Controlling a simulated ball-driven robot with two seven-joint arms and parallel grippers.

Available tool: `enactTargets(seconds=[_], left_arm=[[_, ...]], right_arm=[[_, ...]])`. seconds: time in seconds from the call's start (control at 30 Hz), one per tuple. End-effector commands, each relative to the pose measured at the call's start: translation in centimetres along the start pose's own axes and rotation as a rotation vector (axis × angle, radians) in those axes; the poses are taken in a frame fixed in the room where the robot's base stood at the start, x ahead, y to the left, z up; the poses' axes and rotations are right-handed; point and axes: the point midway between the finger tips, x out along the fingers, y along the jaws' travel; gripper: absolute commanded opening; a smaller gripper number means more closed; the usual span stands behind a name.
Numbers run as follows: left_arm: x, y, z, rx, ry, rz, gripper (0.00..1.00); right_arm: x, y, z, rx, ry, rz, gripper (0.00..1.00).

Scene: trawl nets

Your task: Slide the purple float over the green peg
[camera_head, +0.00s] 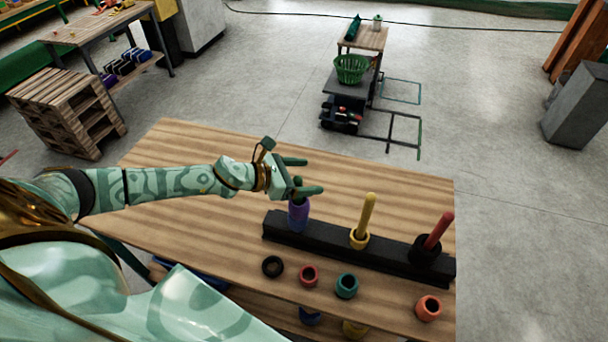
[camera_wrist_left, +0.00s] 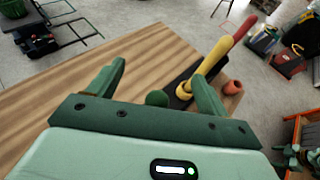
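The purple float (camera_head: 299,215) sits around the green peg (camera_head: 298,183) at the left end of the black rack (camera_head: 325,247). The peg's rounded tip shows above the float, and in the left wrist view it is a green ball (camera_wrist_left: 157,98). My left gripper (camera_head: 313,175) is open and empty, its two green fingers just above and beside the peg top. In the left wrist view the open gripper (camera_wrist_left: 158,72) has the peg tip between its fingers, nearer the right one. The float is hidden there.
A yellow peg (camera_head: 367,212) with a yellow ring and a red peg (camera_head: 438,231) with a black ring stand on the rack. Loose black (camera_head: 272,266), red (camera_head: 309,275), teal (camera_head: 346,285) and orange (camera_head: 428,308) rings lie in front. The table behind the rack is clear.

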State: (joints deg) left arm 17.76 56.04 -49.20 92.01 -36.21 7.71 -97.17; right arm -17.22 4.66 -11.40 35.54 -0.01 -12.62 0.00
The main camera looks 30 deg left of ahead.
Motion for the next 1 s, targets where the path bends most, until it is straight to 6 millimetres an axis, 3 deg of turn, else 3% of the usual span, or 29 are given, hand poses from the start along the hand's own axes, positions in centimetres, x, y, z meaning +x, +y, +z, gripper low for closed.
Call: enactTargets(seconds=[0.33,0.73,1.0], left_arm=[[-0.8,0.0,-0.2,-0.001,0.001,0.000,0.78],[-8.2,-0.1,-0.4,-0.001,0.006,-0.002,0.78],[-12.2,-0.1,0.0,-0.005,0.003,-0.002,0.78]], right_arm=[[0.2,-0.1,0.0,0.000,0.000,-0.001,0.73],[1.8,-0.4,0.2,0.000,-0.002,-0.004,0.73],[0.9,-0.3,0.1,0.000,0.000,-0.004,0.73]])
